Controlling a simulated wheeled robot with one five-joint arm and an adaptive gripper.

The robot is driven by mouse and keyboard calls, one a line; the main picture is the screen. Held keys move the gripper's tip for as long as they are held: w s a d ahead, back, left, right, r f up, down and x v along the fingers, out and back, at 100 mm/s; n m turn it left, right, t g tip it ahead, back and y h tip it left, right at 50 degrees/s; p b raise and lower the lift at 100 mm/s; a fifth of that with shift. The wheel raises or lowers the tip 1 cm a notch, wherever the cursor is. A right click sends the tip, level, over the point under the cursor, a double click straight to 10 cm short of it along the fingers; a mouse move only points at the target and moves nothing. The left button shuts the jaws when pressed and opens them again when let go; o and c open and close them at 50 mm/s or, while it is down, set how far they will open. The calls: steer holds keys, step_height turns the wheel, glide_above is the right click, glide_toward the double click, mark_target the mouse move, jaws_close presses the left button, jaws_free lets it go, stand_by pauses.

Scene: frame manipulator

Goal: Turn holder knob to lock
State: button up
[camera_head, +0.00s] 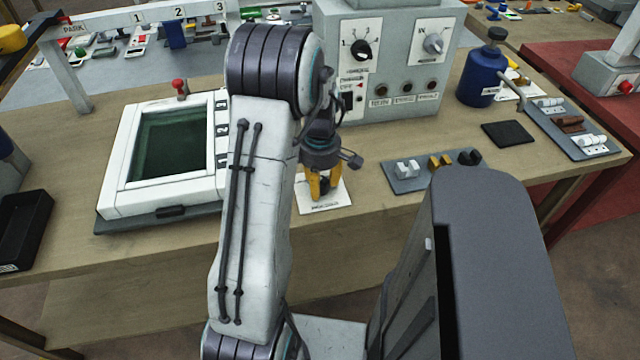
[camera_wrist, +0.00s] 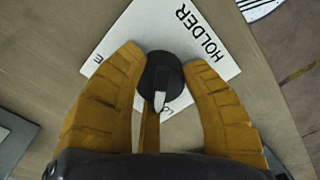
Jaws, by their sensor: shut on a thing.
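The holder knob (camera_wrist: 161,80) is a round black knob with a white pointer mark. It sits on a white plate (camera_wrist: 205,70) marked "HOLDER" in the wrist view. In the wrist view the pointer mark points down toward the gripper's base. My gripper (camera_wrist: 162,72) has two yellow fingers, one on each side of the knob, shut on it. In the head view my gripper (camera_head: 323,186) points down over the white plate (camera_head: 335,201) at the table's front; the knob is partly hidden there between the fingers.
A white frame with a dark green panel (camera_head: 170,144) lies to the left. A grey control box (camera_head: 392,60) with two dials stands behind my gripper. A grey strip (camera_head: 405,183) with small parts lies to the right. A blue bottle (camera_head: 480,77) stands farther right.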

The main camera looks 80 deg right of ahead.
steer(key=shift+a+f+n, duration=0.1)
steer(key=shift+f+n, duration=0.05)
steer(key=shift+n, duration=0.45)
steer(key=o, duration=1.2)
step_height(320, 180, up, 12)
stand_by(0.3)
stand_by(0.7)
